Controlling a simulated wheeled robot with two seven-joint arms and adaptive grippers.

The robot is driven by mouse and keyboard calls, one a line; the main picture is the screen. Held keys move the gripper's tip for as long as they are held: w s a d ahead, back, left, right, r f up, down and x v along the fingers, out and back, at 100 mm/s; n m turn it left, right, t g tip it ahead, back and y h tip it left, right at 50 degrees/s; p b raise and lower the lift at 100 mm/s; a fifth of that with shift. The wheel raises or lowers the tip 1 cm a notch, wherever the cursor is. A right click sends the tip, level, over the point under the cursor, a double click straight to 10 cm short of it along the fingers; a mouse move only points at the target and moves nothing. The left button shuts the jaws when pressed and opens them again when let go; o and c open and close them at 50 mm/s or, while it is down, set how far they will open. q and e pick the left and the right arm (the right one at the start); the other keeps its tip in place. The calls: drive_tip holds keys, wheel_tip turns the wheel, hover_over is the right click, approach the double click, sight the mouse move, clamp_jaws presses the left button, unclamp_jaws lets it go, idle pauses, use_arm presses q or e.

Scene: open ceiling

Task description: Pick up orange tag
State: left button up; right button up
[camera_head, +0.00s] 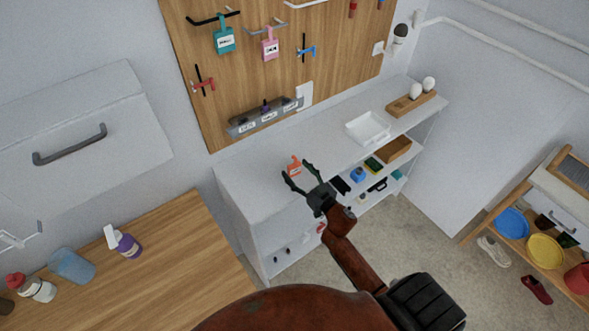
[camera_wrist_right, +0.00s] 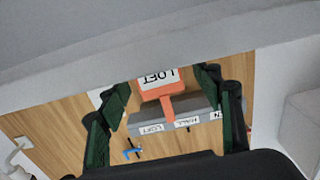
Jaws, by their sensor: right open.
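The orange tag (camera_head: 294,168) is at the white shelf unit's top, near its left part. In the right wrist view the orange tag (camera_wrist_right: 160,94) shows a white label reading LOFT and a narrow orange stem. My right gripper (camera_head: 296,172) is open, its dark fingers reaching toward the tag. In the wrist view the right gripper (camera_wrist_right: 164,84) has one finger on each side of the tag, with gaps between, so it does not grip it. My left gripper is not in view.
A grey labelled rack (camera_head: 265,119) is on the wooden pegboard (camera_head: 290,60) behind, with teal (camera_head: 225,40) and pink (camera_head: 270,46) tags hanging above. A white tray (camera_head: 367,128) stands right on the shelf top (camera_head: 250,178). The shelf top around the tag is mostly clear.

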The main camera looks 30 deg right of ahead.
drive_tip(key=shift+w, duration=1)
drive_tip(key=c, duration=0.8)
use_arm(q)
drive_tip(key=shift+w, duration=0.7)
use_arm(e)
drive_tip(key=c, duration=0.5)
